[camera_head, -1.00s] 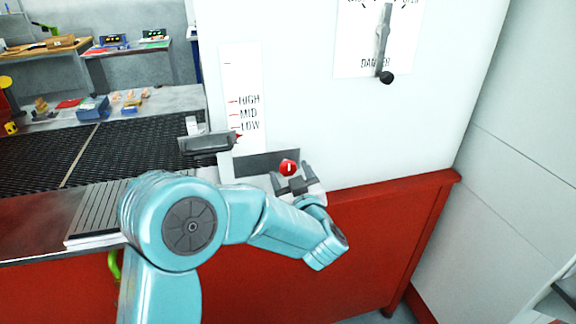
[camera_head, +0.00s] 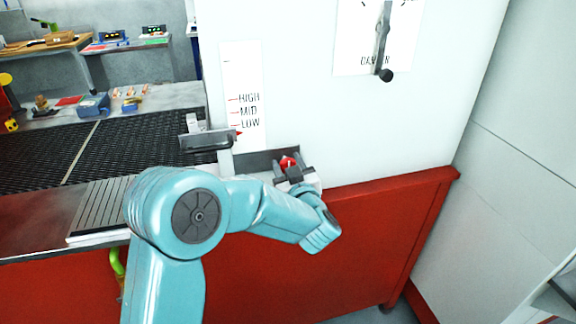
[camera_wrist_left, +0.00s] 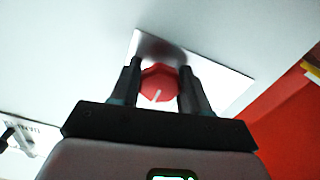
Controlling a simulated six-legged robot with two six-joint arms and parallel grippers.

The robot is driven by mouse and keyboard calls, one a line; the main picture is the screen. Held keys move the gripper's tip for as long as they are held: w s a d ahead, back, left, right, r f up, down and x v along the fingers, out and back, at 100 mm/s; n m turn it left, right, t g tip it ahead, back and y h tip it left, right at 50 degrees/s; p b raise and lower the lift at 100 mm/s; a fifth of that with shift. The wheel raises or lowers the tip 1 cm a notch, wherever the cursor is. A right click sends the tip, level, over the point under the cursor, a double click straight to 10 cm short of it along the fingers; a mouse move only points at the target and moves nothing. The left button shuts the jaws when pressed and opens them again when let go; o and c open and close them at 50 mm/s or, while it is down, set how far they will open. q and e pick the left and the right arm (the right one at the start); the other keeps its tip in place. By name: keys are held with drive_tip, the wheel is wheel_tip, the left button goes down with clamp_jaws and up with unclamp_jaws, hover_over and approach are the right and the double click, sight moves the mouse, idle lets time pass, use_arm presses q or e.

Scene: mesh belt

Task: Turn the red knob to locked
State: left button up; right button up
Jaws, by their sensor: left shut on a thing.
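A white pointer line on the knob's face slants slightly, up to the right. The panel's lock markings cannot be read. My right gripper is not in view.
A black-handled lever (camera_head: 383,50) on a white plate is above right. A dark handle (camera_head: 207,142) sticks out left of the panel beside the HIGH, MID, LOW scale (camera_head: 243,95). A red ledge (camera_head: 400,188) runs below; a dark mesh belt (camera_head: 85,150) lies left.

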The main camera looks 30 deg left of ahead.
use_arm(q)
drive_tip(key=m+p, duration=0.2)
drive_tip(key=m, duration=0.2)
drive_tip(key=shift+r, duration=0.1)
drive_tip(key=m+p, duration=0.3)
drive_tip(key=m, duration=0.1)
drive_tip(key=m+p, duration=0.3)
drive_tip(key=m, duration=0.2)
drive_tip(key=shift+s+m, duration=0.1)
drive_tip(key=shift+m, duration=0.3)
drive_tip(key=shift+m+p, duration=1)
drive_tip(key=shift+m, duration=0.9)
drive_tip(key=shift+a+f, duration=0.1)
drive_tip(key=shift+f, duration=0.1)
drive_tip(key=o, duration=1.1)
drive_tip(key=shift+c, duration=0.2)
drive_tip(key=shift+r, duration=0.1)
